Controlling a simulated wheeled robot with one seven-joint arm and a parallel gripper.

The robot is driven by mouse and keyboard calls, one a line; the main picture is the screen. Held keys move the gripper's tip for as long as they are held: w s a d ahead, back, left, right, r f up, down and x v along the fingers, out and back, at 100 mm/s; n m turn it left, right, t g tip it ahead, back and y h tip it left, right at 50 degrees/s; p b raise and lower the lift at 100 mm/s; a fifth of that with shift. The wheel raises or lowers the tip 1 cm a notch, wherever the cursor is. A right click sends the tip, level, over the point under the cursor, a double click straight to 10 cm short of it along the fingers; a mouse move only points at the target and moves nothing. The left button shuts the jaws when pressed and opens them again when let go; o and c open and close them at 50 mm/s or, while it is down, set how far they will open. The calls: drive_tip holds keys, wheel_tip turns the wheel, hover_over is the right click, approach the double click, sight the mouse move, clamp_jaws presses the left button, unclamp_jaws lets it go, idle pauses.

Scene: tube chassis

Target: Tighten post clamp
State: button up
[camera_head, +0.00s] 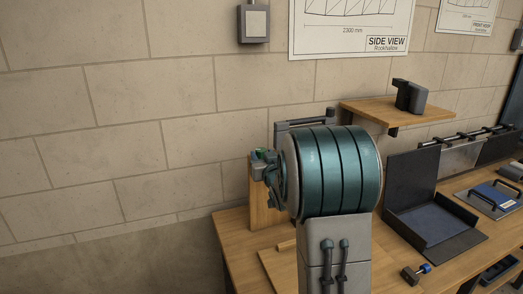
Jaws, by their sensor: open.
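No post clamp can be made out for certain. A small dark piece with a blue knob (416,273) lies near the front of the wooden bench (395,250). My own arm, with a large teal drum-shaped joint above a grey link, fills the middle of the view and hides the bench behind it. Small grey and green parts (264,166) stick out to the left of the drum, in front of an upright wooden board (257,210); I cannot tell what they belong to. The fingers of my gripper do not show.
A dark open tray (470,243) stands right of my arm, with a blue handled piece (492,197) beyond it. A wooden shelf (370,109) carries a dark device (410,97). A rail (470,134) runs along the back. The left side is bare wall.

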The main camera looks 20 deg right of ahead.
drive_tip(key=shift+w+d, duration=0.1)
drive_tip(key=shift+w, duration=1.2)
drive_tip(key=c, duration=0.7)
drive_tip(key=shift+f, duration=0.1)
drive_tip(key=shift+f+m+h+b, duration=0.1)
drive_tip(key=shift+m+h+b, duration=0.3)
drive_tip(key=shift+b, duration=0.65)
drive_tip(key=shift+r+m+h+b, duration=0.2)
drive_tip(key=shift+m+h+b, duration=0.1)
drive_tip(key=shift+h+b, duration=0.45)
drive_tip(key=o, duration=0.7)
